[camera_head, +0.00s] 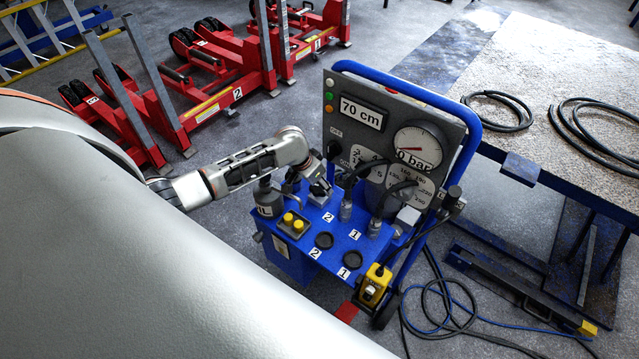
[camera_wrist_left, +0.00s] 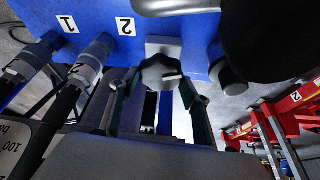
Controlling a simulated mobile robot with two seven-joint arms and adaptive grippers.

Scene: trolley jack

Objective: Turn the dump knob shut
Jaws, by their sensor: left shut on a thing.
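The dump knob (camera_wrist_left: 158,73), a dark lobed knob with a light pointer mark, sits on a grey block on the blue deck in the left wrist view. My left gripper (camera_wrist_left: 160,84) has one finger on each side of it and is shut on it. In the head view my left gripper (camera_head: 318,187) reaches down to the deck of the blue jack trolley (camera_head: 335,240), in front of the grey panel (camera_head: 350,135). The knob is mostly hidden there by the gripper. The panel reads 70 cm and its gauge (camera_head: 417,150) reads 0 bar. My right gripper is not in view.
Hose couplings (camera_head: 374,227) stand right of the gripper, and a dark cylinder (camera_head: 268,198) stands close on its left. Red jacks (camera_head: 215,85) stand behind; a table (camera_head: 560,70) is at right.

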